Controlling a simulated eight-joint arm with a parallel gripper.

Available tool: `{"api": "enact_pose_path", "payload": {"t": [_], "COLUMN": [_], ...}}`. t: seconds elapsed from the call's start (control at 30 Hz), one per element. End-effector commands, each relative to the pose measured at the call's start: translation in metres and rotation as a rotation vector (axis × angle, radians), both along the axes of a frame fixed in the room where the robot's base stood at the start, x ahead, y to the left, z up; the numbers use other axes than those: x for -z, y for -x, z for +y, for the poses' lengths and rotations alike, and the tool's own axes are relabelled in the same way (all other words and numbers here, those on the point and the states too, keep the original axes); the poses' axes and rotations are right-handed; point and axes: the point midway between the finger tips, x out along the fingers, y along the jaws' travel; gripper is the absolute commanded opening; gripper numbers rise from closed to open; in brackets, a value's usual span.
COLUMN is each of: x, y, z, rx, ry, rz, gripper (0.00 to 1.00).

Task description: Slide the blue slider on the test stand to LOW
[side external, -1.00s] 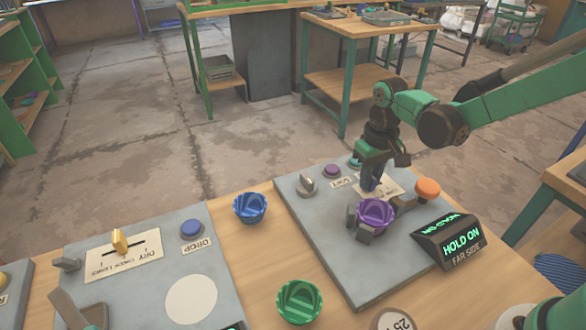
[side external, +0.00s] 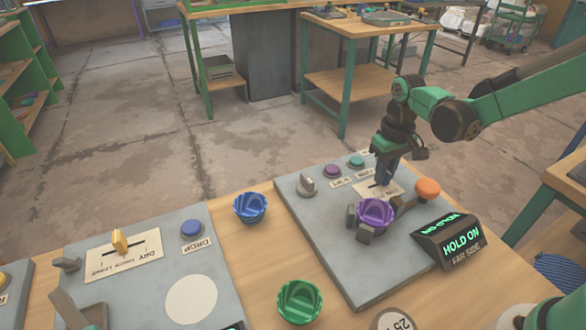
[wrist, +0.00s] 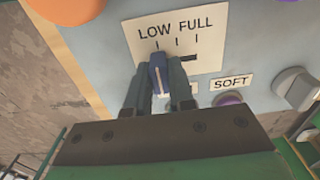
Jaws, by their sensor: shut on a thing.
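The blue slider (wrist: 158,76) is between the fingers of my gripper (wrist: 157,82) in the wrist view, and the fingers are shut on it. The slider stands at the LOW end of its slot, by the tick under the word LOW on the cream label plate (wrist: 212,48). The dark slot shows bare toward FULL. In the side view my gripper (side external: 385,180) reaches down onto the test stand (side external: 330,235), a grey panel. There the fingers largely hide the slider.
A purple bowl (side external: 376,213) sits between grey clamp blocks close in front of my gripper. An orange knob (side external: 428,187) stands to its right, a HOLD ON display (side external: 456,241) nearer. A grey knob (side external: 306,185), purple button (side external: 332,171) and teal button (side external: 356,161) lie left and behind.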

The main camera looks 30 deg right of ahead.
Motion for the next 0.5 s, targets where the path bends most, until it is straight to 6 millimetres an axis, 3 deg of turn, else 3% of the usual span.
{"api": "enact_pose_path", "payload": {"t": [0.1, 0.13, 0.23, 0.5], "x": [-0.0004, -0.0004, -0.0003, -0.0002], "y": [-0.0002, -0.0002, -0.0002, -0.0001], "z": [-0.0051, -0.0053, -0.0052, -0.0036], "rx": [0.007, 0.007, 0.008, 0.005], "ry": [0.014, 0.015, 0.014, 0.011], "rz": [-0.001, -0.002, -0.002, -0.001], "gripper": [0.00, 0.21, 0.49, 0.50]}}
